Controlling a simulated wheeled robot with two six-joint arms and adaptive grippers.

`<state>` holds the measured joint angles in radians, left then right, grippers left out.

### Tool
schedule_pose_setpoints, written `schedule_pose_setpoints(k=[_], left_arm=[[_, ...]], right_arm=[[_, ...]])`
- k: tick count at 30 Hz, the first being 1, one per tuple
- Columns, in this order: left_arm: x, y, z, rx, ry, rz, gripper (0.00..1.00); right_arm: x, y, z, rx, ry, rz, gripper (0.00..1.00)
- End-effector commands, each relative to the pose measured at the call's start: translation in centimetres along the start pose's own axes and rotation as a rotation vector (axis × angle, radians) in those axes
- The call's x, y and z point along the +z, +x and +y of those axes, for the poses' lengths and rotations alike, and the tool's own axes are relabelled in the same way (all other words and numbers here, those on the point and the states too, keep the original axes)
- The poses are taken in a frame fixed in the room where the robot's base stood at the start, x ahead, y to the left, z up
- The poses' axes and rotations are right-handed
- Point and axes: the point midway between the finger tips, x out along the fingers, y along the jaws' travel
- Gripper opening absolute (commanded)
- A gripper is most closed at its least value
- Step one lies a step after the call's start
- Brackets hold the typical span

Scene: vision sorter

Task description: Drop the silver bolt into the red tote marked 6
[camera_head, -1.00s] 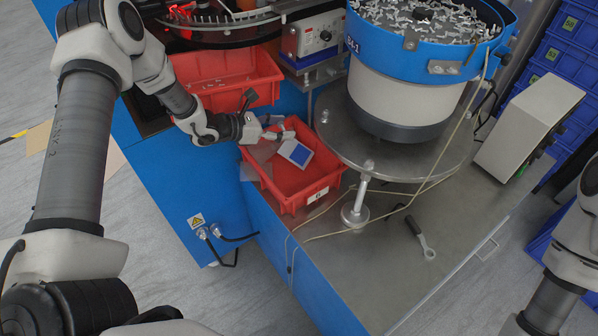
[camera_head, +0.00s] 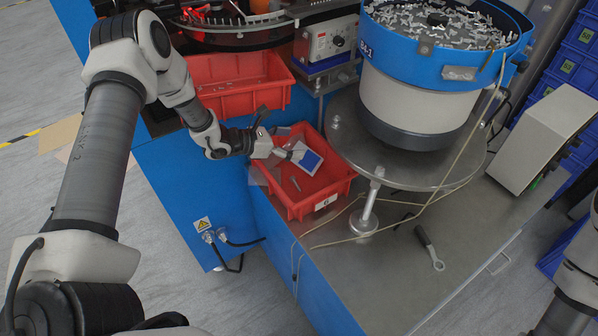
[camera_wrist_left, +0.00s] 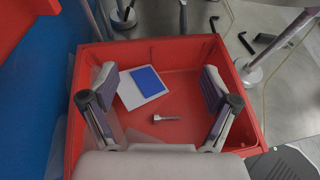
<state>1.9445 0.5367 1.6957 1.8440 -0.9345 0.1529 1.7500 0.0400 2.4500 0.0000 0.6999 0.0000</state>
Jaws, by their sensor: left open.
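The red tote marked 6 (camera_head: 325,204) sits on the corner of the steel bench and also shows in the left wrist view (camera_wrist_left: 258,122). The silver bolt (camera_wrist_left: 166,118) lies on the tote's floor in the left wrist view, and shows small in the head view (camera_head: 295,184). My left gripper (camera_head: 281,153) is over the tote, fingers apart and empty, with the bolt below and between its fingers (camera_wrist_left: 160,82) in the wrist picture. My right arm is partly seen at the right edge; its gripper is out of view.
A blue-and-white card (camera_head: 307,160) lies in the tote. A second red tote (camera_head: 238,88) stands behind. The bowl feeder (camera_head: 415,100) rises to the right, with a thin cable below it.

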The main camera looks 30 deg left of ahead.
Motion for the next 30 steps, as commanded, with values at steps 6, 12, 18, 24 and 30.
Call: schedule_pose_setpoints(k=[6, 12, 18, 24, 30], left_arm=[[0.1, -3.1, 0.1, 0.004, -0.005, -0.004, 0.87], [0.2, -8.3, 0.2, 0.006, -0.006, -0.008, 0.87], [0.1, -11.3, 0.1, 0.003, -0.003, -0.004, 0.87], [0.0, -11.9, 0.0, 0.000, 0.001, 0.000, 0.87], [0.0, -11.9, 0.0, 0.000, 0.000, 0.000, 0.87]], right_arm=[[0.0, 0.0, 0.0, 0.000, 0.000, 0.000, 0.00], [0.0, 0.0, 0.0, 0.000, 0.000, 0.000, 0.00], [0.0, 0.0, 0.0, 0.000, 0.000, 0.000, 0.00], [0.0, 0.0, 0.0, 0.000, 0.000, 0.000, 0.00], [0.0, 0.0, 0.0, 0.000, 0.000, 0.000, 0.00]])
